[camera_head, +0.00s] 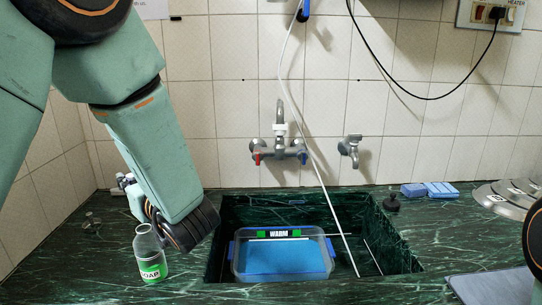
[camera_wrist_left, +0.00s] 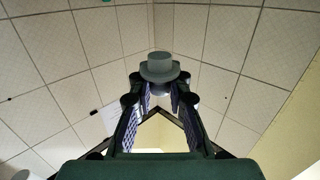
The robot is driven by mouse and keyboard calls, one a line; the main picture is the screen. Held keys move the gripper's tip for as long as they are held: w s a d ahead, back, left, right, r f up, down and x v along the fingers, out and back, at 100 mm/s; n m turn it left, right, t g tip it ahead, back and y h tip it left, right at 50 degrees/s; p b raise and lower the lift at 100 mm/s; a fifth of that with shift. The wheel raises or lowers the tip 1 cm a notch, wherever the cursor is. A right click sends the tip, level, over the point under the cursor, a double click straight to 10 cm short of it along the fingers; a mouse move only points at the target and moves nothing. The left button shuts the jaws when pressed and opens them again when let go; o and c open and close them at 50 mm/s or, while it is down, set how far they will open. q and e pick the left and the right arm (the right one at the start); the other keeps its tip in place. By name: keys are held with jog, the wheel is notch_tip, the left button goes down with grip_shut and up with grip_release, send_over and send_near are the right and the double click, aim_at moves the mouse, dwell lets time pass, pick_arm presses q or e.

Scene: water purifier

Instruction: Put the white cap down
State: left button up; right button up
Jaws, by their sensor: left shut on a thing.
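The cap (camera_wrist_left: 159,68), pale grey-white with a wider rim, is between the fingertips of my left gripper (camera_wrist_left: 159,90) in the left wrist view. The gripper is shut on it. In the head view my left gripper (camera_head: 178,226) is low over the left counter, beside the sink's left edge; the cap is hidden there. A clear soap bottle (camera_head: 149,255) with a green label stands upright and open-topped just left of and in front of the gripper. My right gripper is not in view.
The green marble counter (camera_head: 90,270) has free room at front left. The sink holds a clear tub of blue water (camera_head: 282,258) labelled WARM, with a thin tube crossing it. Small bottles (camera_head: 134,197) stand behind my gripper. Sponges (camera_head: 441,190) and metal discs (camera_head: 498,202) lie right.

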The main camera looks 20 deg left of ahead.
pick_arm(q)
jog(key=d+f+m+t+h, duration=0.3)
jog(key=d+f+m+h, duration=0.1)
jog(key=d+f+h, duration=0.1)
jog(key=s+d+f+m+t+h, duration=0.1)
jog(key=d+f+m+t+h, duration=0.2)
jog(key=d+f, duration=0.4)
jog(key=s+d+f+m+t+h, duration=0.1)
jog(key=d+f+m+t+h, duration=0.2)
jog(key=d, duration=0.8)
notch_tip(320, 180, down, 3)
jog(key=shift+f+m+t+h, duration=0.15)
jog(key=shift+m+h, duration=0.45)
jog(key=shift+h, duration=0.45)
jog(key=shift+r+m+t+h, duration=0.15)
jog(key=shift+m+h, duration=0.45)
jog(key=shift+h, duration=0.45)
jog(key=shift+s+d+f, duration=0.15)
jog(key=shift+d+f, duration=0.05)
jog(key=shift+d, duration=0.05)
jog(key=shift+a, duration=0.1)
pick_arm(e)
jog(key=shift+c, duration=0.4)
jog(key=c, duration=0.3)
pick_arm(q)
jog(key=shift+s, duration=0.15)
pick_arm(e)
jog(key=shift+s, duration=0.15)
